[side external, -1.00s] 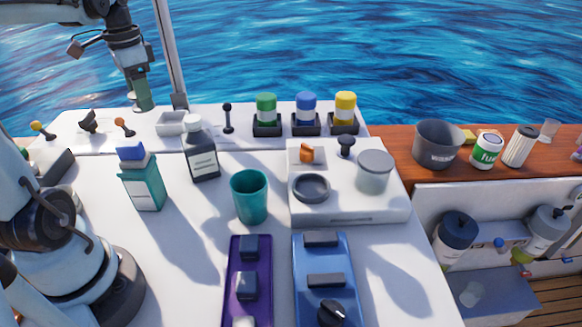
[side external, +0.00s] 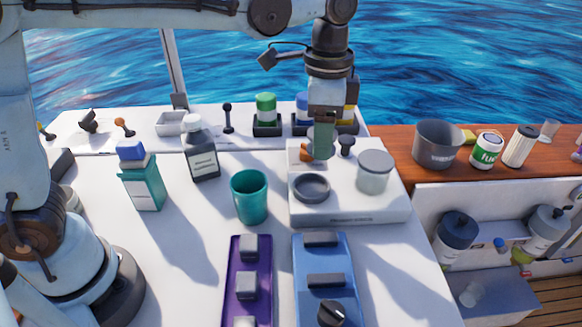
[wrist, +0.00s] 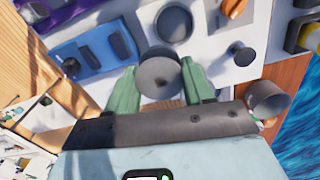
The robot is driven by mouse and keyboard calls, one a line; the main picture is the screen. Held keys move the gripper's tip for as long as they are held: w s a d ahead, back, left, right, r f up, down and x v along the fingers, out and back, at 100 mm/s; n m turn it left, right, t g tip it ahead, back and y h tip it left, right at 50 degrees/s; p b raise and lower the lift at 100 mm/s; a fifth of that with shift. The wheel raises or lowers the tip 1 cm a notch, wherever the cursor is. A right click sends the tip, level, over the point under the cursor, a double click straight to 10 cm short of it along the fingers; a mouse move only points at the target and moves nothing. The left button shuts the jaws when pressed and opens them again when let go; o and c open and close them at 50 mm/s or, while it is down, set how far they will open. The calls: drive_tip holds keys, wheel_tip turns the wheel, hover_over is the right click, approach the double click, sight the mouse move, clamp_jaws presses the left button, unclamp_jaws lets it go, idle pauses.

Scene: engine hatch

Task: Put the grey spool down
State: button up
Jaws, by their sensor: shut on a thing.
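My gripper (side external: 322,150) points down above the back of the white raised block (side external: 350,213). Its green fingers also show in the wrist view (wrist: 158,85), shut on the grey spool (wrist: 158,75). The spool's round end faces the wrist camera. In the side view the spool (side external: 320,138) is partly hidden by the fingers and appears raised above the block. A dark grey ring (side external: 311,187) lies on the block's front left, and shows beyond the spool in the wrist view (wrist: 173,24).
The block also carries an orange knob (side external: 304,149), a black knob (side external: 347,145) and a grey-lidded jar (side external: 375,172). A teal cup (side external: 249,196) stands to its left. Blue (side external: 324,260) and purple (side external: 236,290) panels lie in front. Colour-capped containers (side external: 265,112) stand behind.

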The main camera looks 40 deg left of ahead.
drive_tip(key=s+d+m, duration=0.3)
drive_tip(key=s+d, duration=0.6)
drive_tip(key=d, duration=0.4)
drive_tip(key=s+d+m, duration=0.3)
drive_tip(key=s+d, duration=0.6)
drive_tip(key=d, duration=0.4)
hover_over(408, 314)
wheel_tip(408, 314, down, 13)
drive_tip(key=shift+w, duration=0.1)
drive_tip(key=shift+f, duration=1.9)
drive_tip(key=shift+f, duration=0.2)
drive_tip(key=o, duration=1)
drive_tip(key=shift+o, duration=0.2)
drive_tip(key=shift+r, duration=0.15)
